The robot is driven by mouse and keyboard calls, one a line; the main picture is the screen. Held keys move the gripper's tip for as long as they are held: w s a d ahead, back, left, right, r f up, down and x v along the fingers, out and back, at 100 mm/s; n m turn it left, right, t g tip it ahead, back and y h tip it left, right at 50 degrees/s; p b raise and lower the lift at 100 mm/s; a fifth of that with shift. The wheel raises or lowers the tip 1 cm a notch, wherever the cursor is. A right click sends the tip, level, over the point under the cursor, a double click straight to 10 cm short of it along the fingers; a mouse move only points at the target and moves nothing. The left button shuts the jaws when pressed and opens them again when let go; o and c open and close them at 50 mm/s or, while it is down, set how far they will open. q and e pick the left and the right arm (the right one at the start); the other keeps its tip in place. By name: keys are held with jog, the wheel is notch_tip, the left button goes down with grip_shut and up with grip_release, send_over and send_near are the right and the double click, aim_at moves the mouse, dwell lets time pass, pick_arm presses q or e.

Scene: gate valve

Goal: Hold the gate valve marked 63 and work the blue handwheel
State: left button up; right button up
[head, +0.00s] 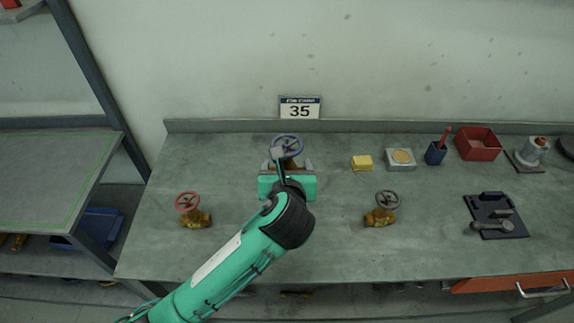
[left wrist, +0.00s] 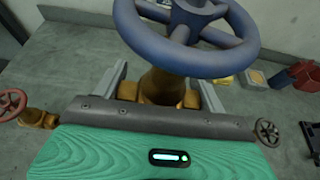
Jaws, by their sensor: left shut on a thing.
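A gate valve with a blue handwheel (head: 289,146) stands near the back middle of the bench, below a sign (head: 300,108) reading 35. I cannot see a 63 on any valve. In the left wrist view the blue handwheel (left wrist: 185,61) is large, above the brass valve body (left wrist: 163,88). My left gripper (head: 289,166) is shut on this valve's brass body, with one finger on each side below the wheel. Its fingers also show in the left wrist view (left wrist: 163,95). My green gripper housing hides much of the valve in the head view. My right gripper is not in view.
A red-wheel valve (head: 195,211) stands front left and a grey-wheel valve (head: 381,209) front right. A yellow block (head: 361,162), grey box (head: 401,160), blue cup (head: 435,154), red bin (head: 478,144) and black fixture (head: 496,216) stand right. Free bench lies between.

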pick_arm(q)
notch_tip(320, 180, down, 8)
jog(key=b, duration=0.1)
jog(key=shift+f+b, duration=0.2)
jog(key=shift+b, duration=0.1)
dwell(3.6)
jog(key=shift+f+b, duration=0.85)
jog(key=shift+f, duration=2.55)
